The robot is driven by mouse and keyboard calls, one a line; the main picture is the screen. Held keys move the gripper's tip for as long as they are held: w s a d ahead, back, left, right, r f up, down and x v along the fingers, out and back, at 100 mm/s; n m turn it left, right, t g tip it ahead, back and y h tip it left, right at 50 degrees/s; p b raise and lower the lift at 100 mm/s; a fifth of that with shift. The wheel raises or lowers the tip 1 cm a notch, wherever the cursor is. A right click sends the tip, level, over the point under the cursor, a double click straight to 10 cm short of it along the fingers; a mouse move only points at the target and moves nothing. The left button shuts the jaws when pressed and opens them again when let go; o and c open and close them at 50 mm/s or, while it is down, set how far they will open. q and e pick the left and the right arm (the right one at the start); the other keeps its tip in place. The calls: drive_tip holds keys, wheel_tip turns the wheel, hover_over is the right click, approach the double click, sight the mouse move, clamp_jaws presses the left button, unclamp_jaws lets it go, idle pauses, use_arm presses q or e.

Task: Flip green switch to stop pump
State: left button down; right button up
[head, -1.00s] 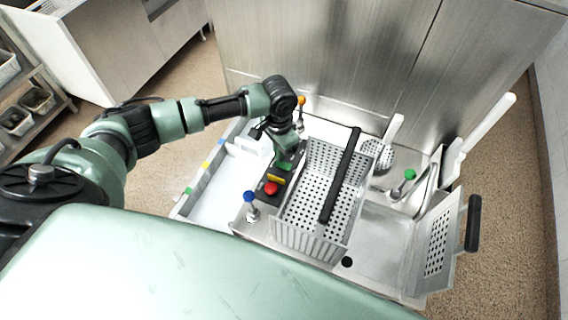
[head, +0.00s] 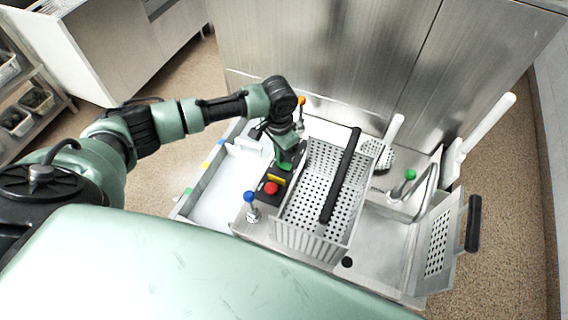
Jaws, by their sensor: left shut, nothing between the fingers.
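A dark control box with a red button (head: 271,188), a yellow part (head: 276,179) and a green switch (head: 285,167) sits left of the perforated basket. My left gripper (head: 288,158) points down over the green switch end of the box. It is shut and holds nothing. It seems to be at or very close to the green switch; its tip partly hides the switch, so I cannot tell contact or the switch's position. My right gripper is not in view.
A perforated basket (head: 294,223) with a black handle stands right of the box. Blue (head: 250,197), orange (head: 301,101) and green (head: 410,174) knobs stand nearby. A perforated skimmer (head: 374,155) and a second basket (head: 438,245) are at the right. A white basin (head: 215,190) lies left.

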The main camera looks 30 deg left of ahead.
use_arm(q)
drive_tip(key=shift+f, duration=0.35)
idle(0.7)
drive_tip(key=shift+f+b, duration=0.4)
drive_tip(key=shift+f, duration=0.2)
idle(0.4)
wheel_tip(320, 180, up, 7)
drive_tip(key=p, duration=0.8)
idle(0.4)
